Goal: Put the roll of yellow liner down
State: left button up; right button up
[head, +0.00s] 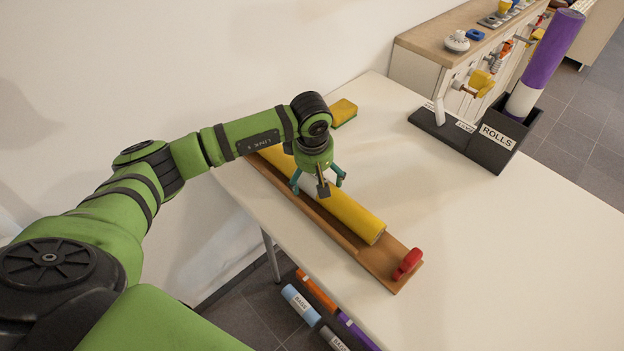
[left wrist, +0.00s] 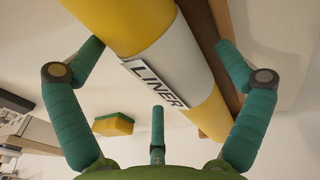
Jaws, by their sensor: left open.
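The roll of yellow liner (head: 352,215) lies on a long wooden board (head: 385,260) on the white table. It has a white band with a label reading LINER, which shows in the left wrist view (left wrist: 175,62). My left gripper (head: 318,183) is over the middle of the roll, pointing down. Its teal fingers are spread open on both sides of the roll in the left wrist view (left wrist: 157,95), and I see no grip on it. My right gripper is in neither view.
A red piece (head: 407,263) sits at the board's near end. A yellow sponge (head: 343,111) lies behind the board. A black ROLLS holder (head: 490,152) with a purple roll (head: 550,50) stands at the right back. The table's right side is clear. Other rolls (head: 302,304) are below the table.

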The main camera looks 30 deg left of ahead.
pick_arm(q)
jog(key=c, duration=1.5)
jog(key=shift+r, duration=0.15)
jog(key=shift+c, duration=0.8)
